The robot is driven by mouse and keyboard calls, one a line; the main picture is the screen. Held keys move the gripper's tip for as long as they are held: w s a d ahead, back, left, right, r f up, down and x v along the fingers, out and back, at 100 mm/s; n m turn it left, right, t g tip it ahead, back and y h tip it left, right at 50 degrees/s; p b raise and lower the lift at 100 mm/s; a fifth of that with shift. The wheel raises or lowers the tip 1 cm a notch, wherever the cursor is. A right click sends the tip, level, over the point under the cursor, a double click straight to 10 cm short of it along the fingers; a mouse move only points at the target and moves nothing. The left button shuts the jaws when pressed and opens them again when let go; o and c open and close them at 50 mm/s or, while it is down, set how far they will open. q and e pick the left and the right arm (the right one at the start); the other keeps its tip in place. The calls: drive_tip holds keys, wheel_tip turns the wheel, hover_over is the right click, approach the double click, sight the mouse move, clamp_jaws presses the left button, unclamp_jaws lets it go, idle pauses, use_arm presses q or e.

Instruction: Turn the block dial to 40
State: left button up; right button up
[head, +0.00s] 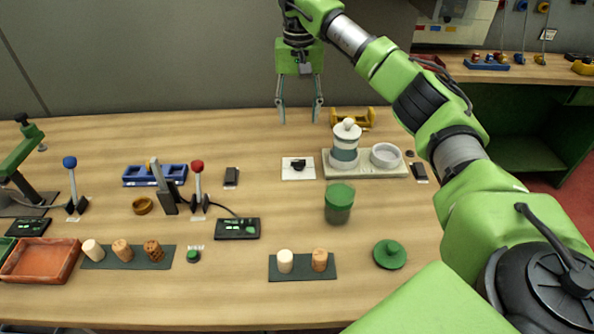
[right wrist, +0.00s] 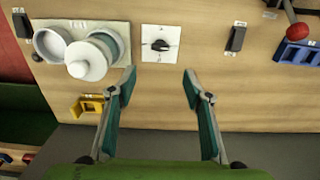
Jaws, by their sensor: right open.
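The dial (head: 298,165) is a small black knob on a white square plate (head: 287,174), set on the table near its back middle. In the right wrist view the dial (right wrist: 160,45) shows beyond and between my fingertips, with faint marks on its plate that are too small to read. My right gripper (head: 301,112) is open and empty, pointing down above the table behind the dial. It also shows in the right wrist view (right wrist: 158,75), its fingers wide apart and not touching the dial. My left gripper is not in view.
A pale board (head: 368,170) with a white-lidded jar (head: 345,145) and a white ring dish (head: 385,156) stands just right of the dial. A yellow holder (head: 353,117) is behind it. A black switch (head: 231,176) lies left, and a green canister (head: 338,203) stands in front.

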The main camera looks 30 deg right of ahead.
sight(299, 161)
use_arm(q)
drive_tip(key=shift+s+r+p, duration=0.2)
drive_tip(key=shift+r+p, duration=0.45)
drive_tip(key=shift+p, duration=0.35)
use_arm(e)
wheel_tip(299, 161, down, 14)
drive_tip(key=shift+f, duration=0.2)
drive_tip(key=c, duration=1.1)
